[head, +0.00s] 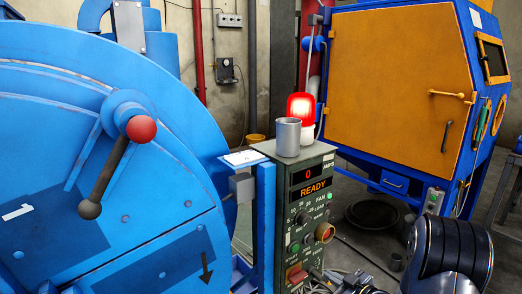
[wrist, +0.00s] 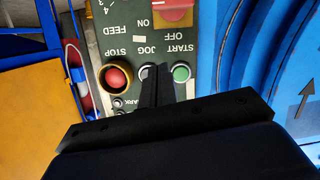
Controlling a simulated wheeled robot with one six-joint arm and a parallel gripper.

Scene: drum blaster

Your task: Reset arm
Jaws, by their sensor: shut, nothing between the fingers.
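My gripper (wrist: 154,72) shows in the wrist view, its two black fingers closed together with nothing between them. The fingertips lie in front of the control panel (wrist: 205,45), near the JOG and START labels. The green START button (wrist: 181,73) shows just to the right of the fingers. A button under JOG is partly hidden by them. I cannot tell whether the fingers touch the panel. In the head view part of my dark arm (head: 455,252) shows at the lower right; the gripper cannot be made out there.
The green control box (head: 266,152) displays 0 and READY. The blue drum (head: 60,150) with a red-knobbed lever (head: 141,129) fills the left. An orange cabinet (head: 400,80) stands behind at right.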

